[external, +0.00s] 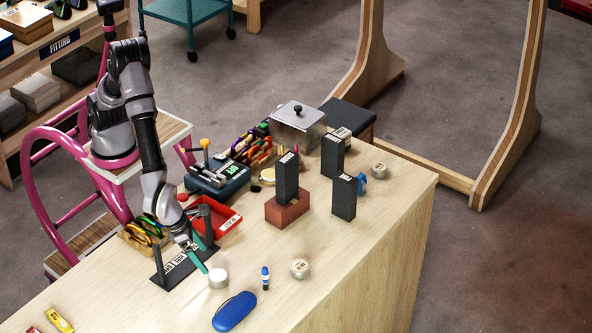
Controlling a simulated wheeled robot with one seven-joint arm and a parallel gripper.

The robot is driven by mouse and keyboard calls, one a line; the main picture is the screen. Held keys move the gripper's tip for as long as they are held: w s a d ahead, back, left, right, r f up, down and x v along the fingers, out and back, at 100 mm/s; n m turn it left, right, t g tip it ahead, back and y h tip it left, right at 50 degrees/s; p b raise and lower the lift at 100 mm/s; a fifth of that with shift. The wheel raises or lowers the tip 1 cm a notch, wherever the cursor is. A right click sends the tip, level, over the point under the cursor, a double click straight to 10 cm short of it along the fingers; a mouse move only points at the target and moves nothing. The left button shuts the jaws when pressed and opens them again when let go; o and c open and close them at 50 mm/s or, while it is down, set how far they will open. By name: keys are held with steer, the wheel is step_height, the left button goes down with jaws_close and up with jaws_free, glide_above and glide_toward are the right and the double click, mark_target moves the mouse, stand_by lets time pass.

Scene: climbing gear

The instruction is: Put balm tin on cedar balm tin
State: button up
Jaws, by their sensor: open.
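Three small round silver tins are on the wooden counter. One tin (218,278) with a plain pale top sits just in front of my gripper. A second tin (300,268) with dark print on its lid is to the right. A third labelled tin (379,170) is near the far right end. The lid print is too small to tell which is the cedar balm tin. My gripper (210,260), with teal fingers, is open and low over the counter. Its fingertips are close to the plain-topped tin, with nothing between them. I cannot tell whether they touch it.
A black stand (168,275) and a red tray (227,222) are by my gripper. Tall dark blocks, one on a red brick (286,211), stand behind. The front right counter is clear.

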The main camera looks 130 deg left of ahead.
mark_target(215, 277)
steer(key=x, duration=0.8)
steer(key=shift+w+a+f, duration=0.1)
steer(key=shift+w+f, duration=0.05)
steer(key=shift+f, duration=0.15)
steer(key=shift+r, duration=0.1)
steer(key=c, duration=1.5)
